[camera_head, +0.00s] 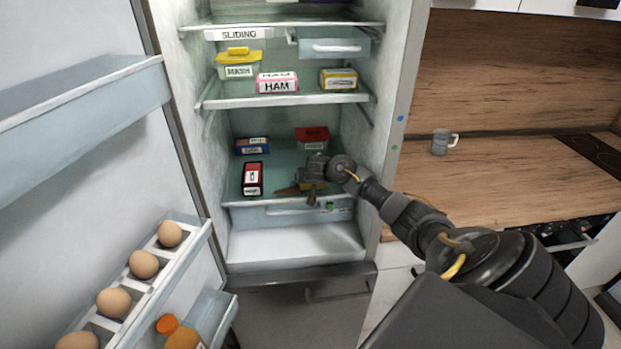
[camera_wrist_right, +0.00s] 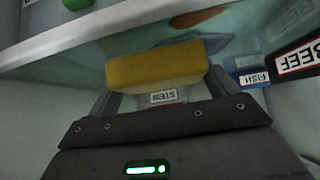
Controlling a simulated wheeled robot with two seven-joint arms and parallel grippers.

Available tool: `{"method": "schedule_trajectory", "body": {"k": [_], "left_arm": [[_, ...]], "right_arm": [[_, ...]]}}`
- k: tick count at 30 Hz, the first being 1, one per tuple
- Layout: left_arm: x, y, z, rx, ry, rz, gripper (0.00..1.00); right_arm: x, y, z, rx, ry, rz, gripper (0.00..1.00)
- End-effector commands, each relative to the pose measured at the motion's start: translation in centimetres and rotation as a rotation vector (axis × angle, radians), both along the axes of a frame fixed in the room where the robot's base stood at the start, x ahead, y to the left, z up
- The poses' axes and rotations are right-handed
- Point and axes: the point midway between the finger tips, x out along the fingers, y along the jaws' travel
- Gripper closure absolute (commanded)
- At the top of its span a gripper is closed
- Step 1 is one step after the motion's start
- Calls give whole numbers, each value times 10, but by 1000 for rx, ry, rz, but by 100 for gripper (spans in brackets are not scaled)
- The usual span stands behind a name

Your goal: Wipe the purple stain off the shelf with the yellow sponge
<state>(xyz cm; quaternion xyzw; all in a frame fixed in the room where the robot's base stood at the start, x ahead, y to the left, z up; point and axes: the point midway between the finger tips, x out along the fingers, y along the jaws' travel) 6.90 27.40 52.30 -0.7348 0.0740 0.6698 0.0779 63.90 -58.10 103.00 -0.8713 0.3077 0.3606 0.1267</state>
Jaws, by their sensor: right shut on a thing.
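The yellow sponge (camera_wrist_right: 155,68) is gripped between the fingers of my right gripper (camera_wrist_right: 155,88) in the right wrist view. In the head view my right gripper (camera_head: 312,182) is low over the glass shelf (camera_head: 285,160) above the fridge drawer, and only a bit of the sponge shows beneath it. I cannot tell whether the sponge touches the glass. A small bluish patch shows just beyond the sponge in the right wrist view; I cannot tell whether it is the purple stain. No clear stain shows in the head view. My left gripper is out of view.
On the same shelf stand a black and red box (camera_head: 252,178) at left, a blue box (camera_head: 253,146) behind it and a red box (camera_head: 312,137) at the back. A drawer (camera_head: 280,214) lies below. The open door (camera_head: 80,100) holds eggs (camera_head: 143,264). A mug (camera_head: 441,142) stands on the counter.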

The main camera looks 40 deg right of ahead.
Motion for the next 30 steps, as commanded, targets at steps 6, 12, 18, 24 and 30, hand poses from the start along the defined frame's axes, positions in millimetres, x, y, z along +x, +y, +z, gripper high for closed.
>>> {"method": "schedule_trajectory", "body": {"k": [6,12,18,24,30], "left_arm": [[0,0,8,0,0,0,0],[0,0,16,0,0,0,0],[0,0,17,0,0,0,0],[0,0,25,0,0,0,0],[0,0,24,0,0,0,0]], "right_arm": [[-9,-11,-1,0,4,-3,40],[-21,-26,-2,0,7,-3,40],[-24,-30,-5,-1,6,-1,40],[-24,-29,-2,1,7,-1,40],[-22,-27,-3,1,6,0,40]]}}
